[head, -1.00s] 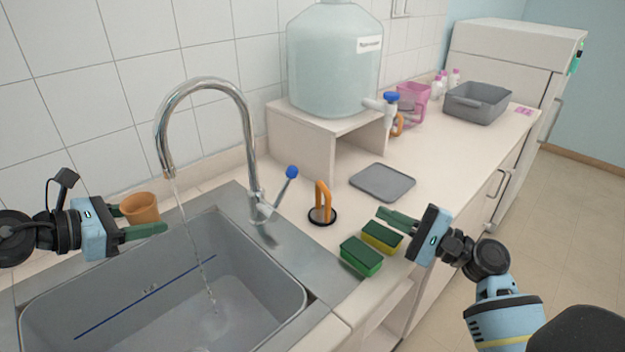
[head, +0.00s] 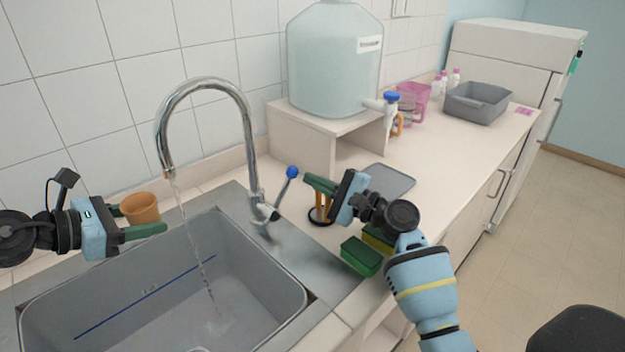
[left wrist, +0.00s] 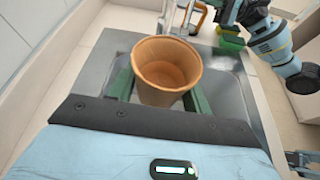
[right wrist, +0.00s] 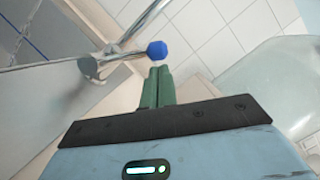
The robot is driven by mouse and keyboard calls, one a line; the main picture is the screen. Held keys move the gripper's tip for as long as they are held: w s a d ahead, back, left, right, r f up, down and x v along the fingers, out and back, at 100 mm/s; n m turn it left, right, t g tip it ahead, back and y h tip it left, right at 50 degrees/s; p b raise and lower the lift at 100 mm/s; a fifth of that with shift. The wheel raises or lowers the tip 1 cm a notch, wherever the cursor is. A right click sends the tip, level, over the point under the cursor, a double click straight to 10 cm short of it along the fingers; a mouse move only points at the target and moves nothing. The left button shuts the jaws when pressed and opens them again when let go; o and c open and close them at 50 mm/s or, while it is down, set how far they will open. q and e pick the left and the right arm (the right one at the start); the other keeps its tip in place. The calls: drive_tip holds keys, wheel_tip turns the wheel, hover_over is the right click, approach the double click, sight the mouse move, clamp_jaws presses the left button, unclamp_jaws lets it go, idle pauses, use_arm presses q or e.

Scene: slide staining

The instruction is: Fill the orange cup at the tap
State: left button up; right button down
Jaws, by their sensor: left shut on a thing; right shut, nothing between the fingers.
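The orange cup (head: 140,207) is upright at the left of the sink, held between the fingers of my left gripper (head: 140,222). In the left wrist view the cup (left wrist: 166,72) looks empty, with its mouth open upward. The chrome tap (head: 205,85) runs, and its stream (head: 195,240) falls into the sink (head: 290,295) to the right of the cup, apart from it. The tap's blue-knobbed lever (head: 291,173) leans right. My right gripper (head: 308,184) is shut and empty, just right of the lever; in the right wrist view the blue knob (right wrist: 157,50) is just past the fingertips (right wrist: 158,72).
A hook-shaped orange handle on a black base (head: 318,222) stands under my right gripper. Green and yellow sponges (head: 361,257) lie by the sink's right edge. A grey mat (head: 392,180), a large water carboy (head: 333,70) on a stand and a grey bin (head: 478,102) are further back.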

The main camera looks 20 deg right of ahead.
drive_tip(key=shift+w+a, duration=0.3)
drive_tip(key=shift+w, duration=0.1)
drive_tip(key=shift+a+r, duration=0.1)
drive_tip(key=shift+r, duration=0.05)
drive_tip(key=shift+s+a+r+n, duration=0.1)
drive_tip(key=shift+a+r+n, duration=0.1)
drive_tip(key=shift+n, duration=0.3)
drive_tip(key=shift+r, duration=0.1)
drive_tip(key=shift+s+a+r+n+g+h, duration=0.15)
drive_tip(key=shift+s+a+r+n+g, duration=0.25)
drive_tip(key=shift+a+n, duration=0.5)
drive_tip(key=shift+s+a+r+n+g+h, duration=0.1)
drive_tip(key=shift+s+a+r+n+g, duration=0.15)
drive_tip(key=shift+a+r+n, duration=0.6)
drive_tip(key=shift+s+a+r+n+g+h, duration=0.15)
drive_tip(key=shift+s+a+n+g, duration=0.25)
drive_tip(key=shift+n, duration=0.85)
drive_tip(key=shift+w+a+f, duration=0.1)
drive_tip(key=shift+w+a, duration=0.05)
drive_tip(key=v, duration=2)
drive_tip(key=shift+f, duration=0.2)
